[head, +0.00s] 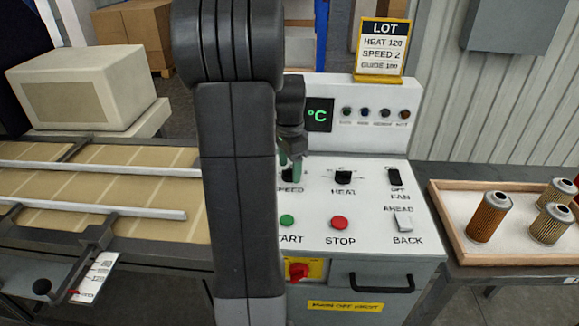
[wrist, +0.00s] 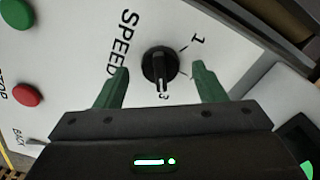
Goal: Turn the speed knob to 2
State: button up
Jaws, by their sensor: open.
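The black speed knob (wrist: 160,64) sits on the white control panel, with the word SPEED beside it and a 1 on its dial in the wrist view. Its pointer faces down in that view, toward a partly hidden digit. My gripper (wrist: 158,88) is open, with one green finger on each side of the knob and a gap to both. In the head view my gripper (head: 291,170) is over the speed knob (head: 288,176), which is partly hidden by it. A LOT card (head: 383,48) reads HEAT 120, SPEED 2, GUIDE 100.
The heat knob (head: 343,177) and fan switch (head: 394,177) are right of the speed knob. The green start button (head: 287,221) and red stop button (head: 340,223) are in front. A tray (head: 459,243) with filter cartridges stands at right, a conveyor (head: 120,210) at left.

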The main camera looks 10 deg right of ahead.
jog(key=shift+f, duration=0.25)
jog(key=c, duration=1)
jog(key=shift+n, duration=0.3)
jog(key=n+p, duration=0.1)
jog(key=n, duration=0.4)
jog(key=shift+r+p, duration=0.1)
jog(key=shift+p, duration=0.3)
jog(key=n+p, duration=0.1)
jog(key=n, duration=0.5)
